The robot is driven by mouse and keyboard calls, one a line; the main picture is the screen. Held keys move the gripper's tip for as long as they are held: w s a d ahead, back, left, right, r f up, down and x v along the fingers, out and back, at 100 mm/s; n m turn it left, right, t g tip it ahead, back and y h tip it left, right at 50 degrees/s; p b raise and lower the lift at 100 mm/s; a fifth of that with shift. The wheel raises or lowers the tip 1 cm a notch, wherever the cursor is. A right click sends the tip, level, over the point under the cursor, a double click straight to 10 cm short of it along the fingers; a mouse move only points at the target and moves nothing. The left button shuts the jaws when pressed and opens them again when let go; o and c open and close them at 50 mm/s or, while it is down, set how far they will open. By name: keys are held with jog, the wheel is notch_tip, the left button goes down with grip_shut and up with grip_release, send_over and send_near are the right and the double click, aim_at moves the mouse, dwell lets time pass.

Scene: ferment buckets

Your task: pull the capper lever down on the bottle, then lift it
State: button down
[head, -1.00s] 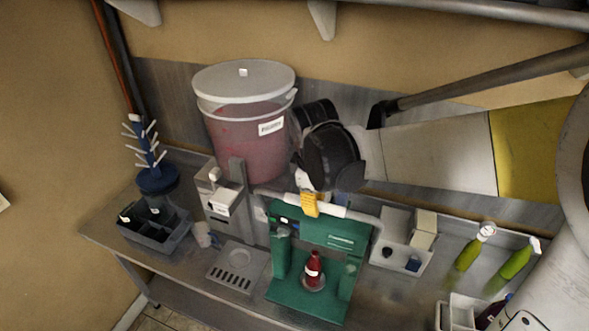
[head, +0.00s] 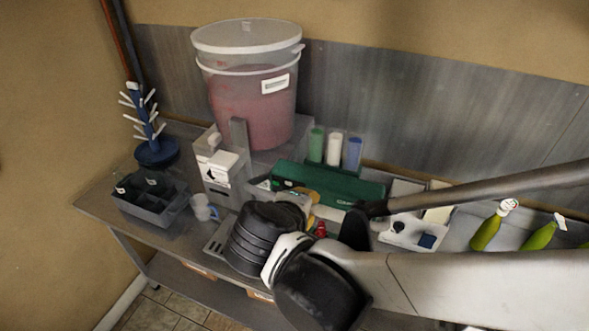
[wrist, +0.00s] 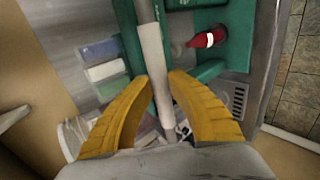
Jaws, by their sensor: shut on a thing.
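The green capper (head: 330,185) stands on the steel bench, partly hidden behind my arm in the head view. Its lever has a white grip (wrist: 153,52) on a grey bar. My gripper (wrist: 160,80) has its yellow fingers on either side of this grip, shut on it; it also shows in the head view (head: 303,198). The lever is swung forward and down, in front of the green crossbar. The red bottle (wrist: 207,39) stands in the capper, and only a small red part (head: 320,229) shows in the head view. Its top is too small to judge.
A lidded bucket of red liquid (head: 250,105) stands behind, left of green, white and blue cylinders (head: 334,149). A grey crate (head: 148,200), a blue bottle tree (head: 155,150) and a cup (head: 203,207) are at left.

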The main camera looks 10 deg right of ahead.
notch_tip(320, 180, down, 10)
jog(key=s+a+t+h+b, duration=0.1)
jog(key=t+h+b, duration=0.2)
jog(key=b, duration=1.2)
jog(key=shift+s+r+t+b, duration=0.15)
jog(key=shift+s+t+b, duration=0.25)
jog(key=shift+t, duration=0.5)
jog(key=shift+a, duration=0.1)
jog(key=c, duration=1.3)
grip_release()
jog(key=shift+o, duration=0.2)
jog(key=v, duration=1.2)
jog(key=shift+w+a, duration=0.1)
